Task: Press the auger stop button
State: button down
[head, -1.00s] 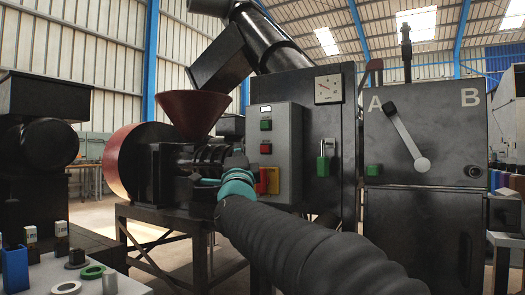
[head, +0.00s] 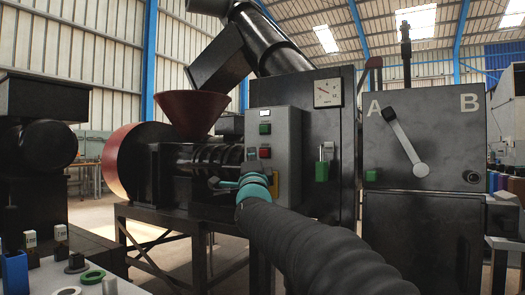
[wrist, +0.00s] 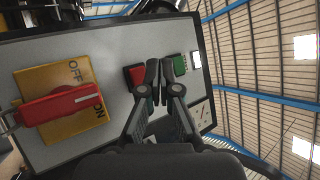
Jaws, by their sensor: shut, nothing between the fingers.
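The grey control box (head: 289,150) carries a red button (head: 265,152), likely the auger stop button, below a green button (head: 265,128). Their labels are too small to read. In the wrist view the red button (wrist: 135,76) is just left of my shut, empty gripper (wrist: 158,70), and the green button (wrist: 180,65) is just right of it. In the head view my gripper (head: 251,155) is just left of the red button. Whether it touches the panel I cannot tell.
A red handle (wrist: 62,105) on a yellow OFF/ON plate (wrist: 88,121) is on the same panel, partly hidden by my arm in the head view. A red hopper (head: 194,112) and the press are behind left. A cabinet with an A/B lever (head: 404,140) stands right.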

aim_at(260, 155)
jog(key=shift+w+d, duration=0.7)
jog(key=shift+w, duration=0.35)
jog(key=shift+w+d+f+b, duration=0.1)
jog(key=shift+w+b, duration=0.05)
jog(key=shift+b, duration=0.15)
dwell(0.6)
jog(key=shift+w+d, duration=0.1)
jog(key=shift+w, duration=0.05)
jog(key=shift+w+d, duration=0.25)
jog(key=shift+w, duration=0.15)
dwell(0.8)
jog(key=shift+s, duration=0.1)
jog(key=shift+s+a+b, duration=0.45)
jog(key=shift+s+b, duration=0.2)
jog(key=shift+b, duration=0.05)
dwell(0.3)
jog(key=shift+s+a+b, duration=0.45)
jog(key=shift+s+a, duration=0.25)
jog(key=shift+s, duration=0.35)
jog(key=shift+s+a+b, duration=0.4)
jog(key=shift+s+a, duration=0.3)
jog(key=shift+s, duration=0.35)
